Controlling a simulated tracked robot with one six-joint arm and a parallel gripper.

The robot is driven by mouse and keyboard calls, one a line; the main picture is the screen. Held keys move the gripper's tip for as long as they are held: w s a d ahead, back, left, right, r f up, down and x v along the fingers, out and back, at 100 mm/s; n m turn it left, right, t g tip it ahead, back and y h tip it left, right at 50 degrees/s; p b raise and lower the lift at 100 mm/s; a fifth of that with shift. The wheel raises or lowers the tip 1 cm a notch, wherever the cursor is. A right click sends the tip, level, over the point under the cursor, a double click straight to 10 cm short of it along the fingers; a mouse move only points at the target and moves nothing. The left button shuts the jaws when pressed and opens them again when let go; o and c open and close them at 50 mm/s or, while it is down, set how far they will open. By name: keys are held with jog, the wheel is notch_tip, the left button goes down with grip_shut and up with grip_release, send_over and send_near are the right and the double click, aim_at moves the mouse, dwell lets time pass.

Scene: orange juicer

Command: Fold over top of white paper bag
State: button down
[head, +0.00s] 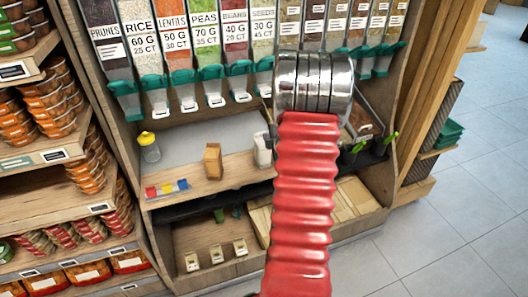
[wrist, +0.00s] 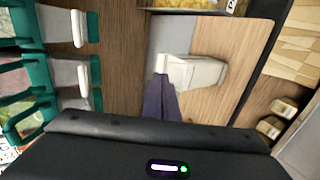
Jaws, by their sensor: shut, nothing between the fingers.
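The white paper bag (head: 262,150) stands on the wooden shelf in the head view, partly hidden behind my red arm. In the wrist view the white paper bag (wrist: 195,72) appears sideways, with its top toward the left. My gripper (wrist: 162,82) is shut and empty, its dark fingers together in the wrist view. The fingertips overlap the bag's top edge in the picture. I cannot tell whether they touch it.
A brown paper bag (head: 213,161) stands left of the white one. A yellow-capped jar (head: 149,147) and small coloured blocks (head: 166,188) are farther left. Dispensers with green spouts (head: 238,80) hang above. Dark pots with plants (head: 384,144) are at right. Bare shelf surface lies between these things.

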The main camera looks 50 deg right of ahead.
jog(key=r, duration=0.1)
jog(key=s+r, duration=0.1)
jog(key=a+r, duration=0.1)
jog(key=shift+s+r, duration=0.1)
jog(key=shift+s, duration=0.25)
dwell(0.6)
jog(key=s+a+f+m+g, duration=0.4)
jog(key=s+f+m+g, duration=0.15)
jog(key=s+m, duration=0.45)
jog(key=s+a+r+y, duration=0.2)
jog(key=a+r, duration=0.5)
jog(key=a, duration=0.8)
jog(key=s+a+r+m+y, duration=0.1)
jog(key=a+r, duration=0.6)
jog(key=a, duration=0.9)
jog(key=s+a+r+y, duration=0.3)
jog(key=a+r, duration=0.3)
jog(key=a, duration=0.9)
jog(key=shift+a+r+m+t, duration=0.3)
jog(key=shift+r+m+t, duration=0.05)
jog(key=shift+r+m, duration=0.05)
